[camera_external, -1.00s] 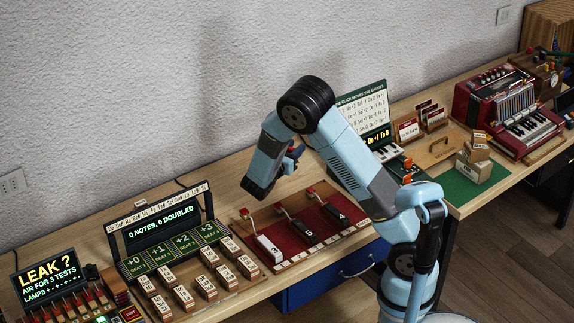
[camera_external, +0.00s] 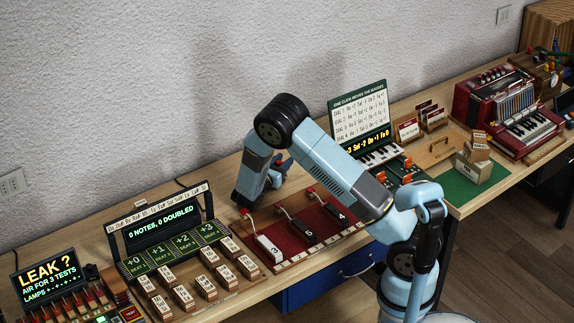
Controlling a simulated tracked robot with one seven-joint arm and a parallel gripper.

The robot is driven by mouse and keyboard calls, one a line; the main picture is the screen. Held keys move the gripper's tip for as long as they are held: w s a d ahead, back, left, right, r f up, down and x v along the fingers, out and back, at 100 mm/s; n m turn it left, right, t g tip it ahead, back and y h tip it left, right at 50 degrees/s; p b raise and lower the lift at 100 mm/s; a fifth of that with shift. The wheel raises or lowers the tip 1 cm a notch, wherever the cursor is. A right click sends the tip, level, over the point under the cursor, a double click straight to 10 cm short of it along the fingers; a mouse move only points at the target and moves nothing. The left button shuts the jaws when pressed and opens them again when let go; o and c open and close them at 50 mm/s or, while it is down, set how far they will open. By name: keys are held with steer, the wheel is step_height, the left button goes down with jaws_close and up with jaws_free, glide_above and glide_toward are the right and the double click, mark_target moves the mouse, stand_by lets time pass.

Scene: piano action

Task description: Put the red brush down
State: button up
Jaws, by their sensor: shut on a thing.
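My gripper (camera_external: 275,178) is low over the back of the bench, behind the red mat with the levers. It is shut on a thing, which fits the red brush. My own wrist and forearm hide most of the gripper and what it holds. Only a small reddish spot shows near the jaws, so the brush's shape and tilt cannot be made out. I cannot tell whether it touches the bench top (camera_external: 225,180).
The red mat (camera_external: 290,225) with several red-tipped levers and numbered keys lies in front of the gripper. A green display board (camera_external: 165,232) stands to the left, and a dial panel (camera_external: 360,118) to the right. Bare wood lies behind the mat.

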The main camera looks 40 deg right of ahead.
mark_target(278, 165)
steer(key=o, duration=1)
steer(key=shift+s+a, duration=0.2)
steer(key=shift+a, duration=0.25)
steer(key=shift+s+a+r, duration=0.15)
steer(key=shift+s+a, duration=0.05)
steer(key=shift+a, duration=0.3)
steer(key=shift+s+a+r, duration=0.15)
steer(key=shift+s+a, duration=0.05)
steer(key=shift+a, duration=0.3)
steer(key=s+d+r+m+g+y, duration=0.1)
steer(key=s+d+r+m+g, duration=0.2)
steer(key=r, duration=0.4)
steer(key=s+d+r+m+g+y, duration=0.1)
steer(key=s+d+r+m+g, duration=0.15)
steer(key=s+r, duration=0.35)
steer(key=s+d+r+m+g+y, duration=0.1)
steer(key=s+d+r+m+y, duration=0.2)
steer(key=s+r+m+y, duration=0.6)
steer(key=s+a+r+m+t+y, duration=0.1)
steer(key=s+a+r+m+y, duration=0.1)
steer(key=s, duration=0.5)
steer(key=s+a+r+m+t+y, duration=0.1)
steer(key=s+a+r+m+t, duration=0.1)
steer(key=s, duration=0.5)
steer(key=s+a+r+m+t+y, duration=0.2)
steer(key=s+m, duration=0.2)
steer(key=s, duration=0.4)
steer(key=shift+a+r+y, duration=0.1)
steer(key=shift+a+y, duration=0.2)
steer(key=shift+a, duration=0.1)
